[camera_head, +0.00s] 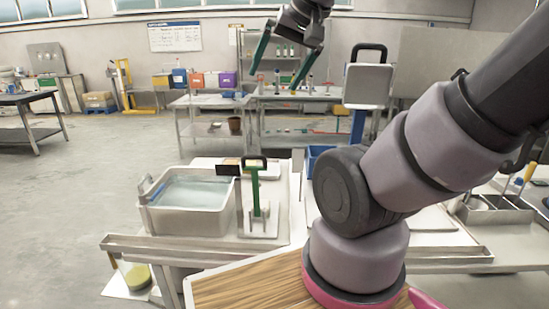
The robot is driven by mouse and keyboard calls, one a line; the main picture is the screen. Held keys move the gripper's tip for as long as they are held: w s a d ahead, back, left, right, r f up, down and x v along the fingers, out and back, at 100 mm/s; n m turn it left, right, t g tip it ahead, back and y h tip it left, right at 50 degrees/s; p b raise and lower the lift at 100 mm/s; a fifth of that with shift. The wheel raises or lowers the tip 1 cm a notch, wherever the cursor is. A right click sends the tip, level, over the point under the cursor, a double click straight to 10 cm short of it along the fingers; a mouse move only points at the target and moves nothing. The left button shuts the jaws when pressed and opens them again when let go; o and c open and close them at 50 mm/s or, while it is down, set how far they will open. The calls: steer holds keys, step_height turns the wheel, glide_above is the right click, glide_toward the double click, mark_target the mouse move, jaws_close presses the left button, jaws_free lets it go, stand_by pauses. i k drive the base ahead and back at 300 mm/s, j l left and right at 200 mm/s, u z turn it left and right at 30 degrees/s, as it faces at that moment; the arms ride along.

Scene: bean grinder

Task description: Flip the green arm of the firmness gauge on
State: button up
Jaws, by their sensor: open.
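The firmness gauge (261,228) stands on the table right of the metal basin, with a pale base plate. I cannot tell the arm's exact tilt from this one view. My gripper (273,82) hangs high in the picture, above the gauge and apart from it. Its two green-edged fingers are spread open with nothing between them.
A metal basin (186,222) of pale liquid stands left of the gauge. A dark panel (228,170) stands close behind. My arm fills the right side and hides part of the table. A blue bin (316,157) and tool tray (492,213) sit to the right.

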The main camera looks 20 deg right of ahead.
mark_target(256, 184)
steer(key=z, duration=0.1)
steer(key=k+l+u, duration=0.45)
steer(key=k+l, duration=0.2)
steer(key=k, duration=0.1)
